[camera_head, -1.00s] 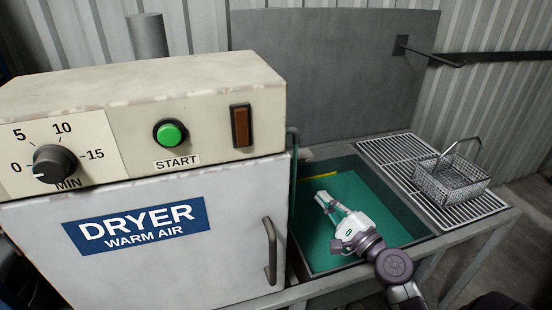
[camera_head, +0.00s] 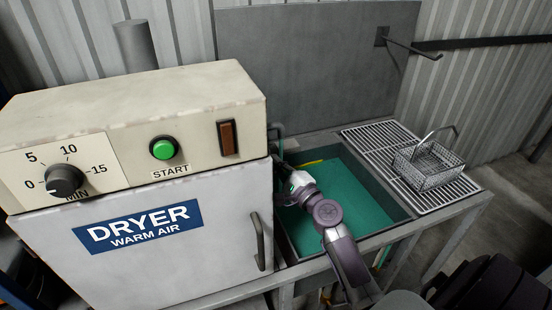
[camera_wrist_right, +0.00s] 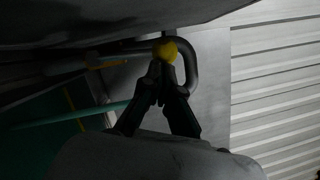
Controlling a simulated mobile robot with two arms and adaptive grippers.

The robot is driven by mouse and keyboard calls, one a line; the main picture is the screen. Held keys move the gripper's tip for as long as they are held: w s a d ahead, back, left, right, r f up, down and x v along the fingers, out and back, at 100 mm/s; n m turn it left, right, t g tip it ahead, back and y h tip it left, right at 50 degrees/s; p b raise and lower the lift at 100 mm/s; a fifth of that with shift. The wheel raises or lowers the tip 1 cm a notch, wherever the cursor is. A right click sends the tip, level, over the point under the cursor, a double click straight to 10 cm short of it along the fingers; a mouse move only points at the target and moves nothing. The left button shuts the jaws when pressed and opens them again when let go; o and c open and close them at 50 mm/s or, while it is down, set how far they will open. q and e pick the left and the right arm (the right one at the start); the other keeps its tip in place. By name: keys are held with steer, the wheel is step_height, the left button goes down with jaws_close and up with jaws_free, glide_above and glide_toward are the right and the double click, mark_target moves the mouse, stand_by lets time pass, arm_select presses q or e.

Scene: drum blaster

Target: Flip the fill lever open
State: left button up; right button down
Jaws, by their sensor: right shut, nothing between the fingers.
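In the right wrist view a round yellow knob (camera_wrist_right: 165,50), which looks like the end of the fill lever, sits just beyond my right gripper's fingertips (camera_wrist_right: 165,68). The fingers are shut with nothing between them; I cannot tell whether they touch the knob. A dark curved pipe (camera_wrist_right: 200,62) bends down behind it. In the head view my right gripper (camera_head: 283,168) is at the left side of the green-filled tank (camera_head: 352,195), close to the dryer's right side, its tips hard to see. The knob is hidden there. My left gripper is not in view.
The dryer (camera_head: 190,262), with its handle (camera_head: 258,242), stands directly left of my right gripper. A wire basket (camera_head: 428,165) rests on the slatted drain rack (camera_head: 372,136) at right. A grey panel (camera_head: 310,70) rises behind the tank.

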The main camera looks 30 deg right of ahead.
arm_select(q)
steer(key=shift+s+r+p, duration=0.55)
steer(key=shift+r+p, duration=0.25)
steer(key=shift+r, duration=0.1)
arm_select(e)
steer(key=shift+w+a+r+n, duration=0.25)
steer(key=shift+a+r+n, duration=0.2)
steer(key=shift+a+n, duration=0.35)
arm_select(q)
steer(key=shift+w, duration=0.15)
arm_select(e)
steer(key=shift+d, duration=0.1)
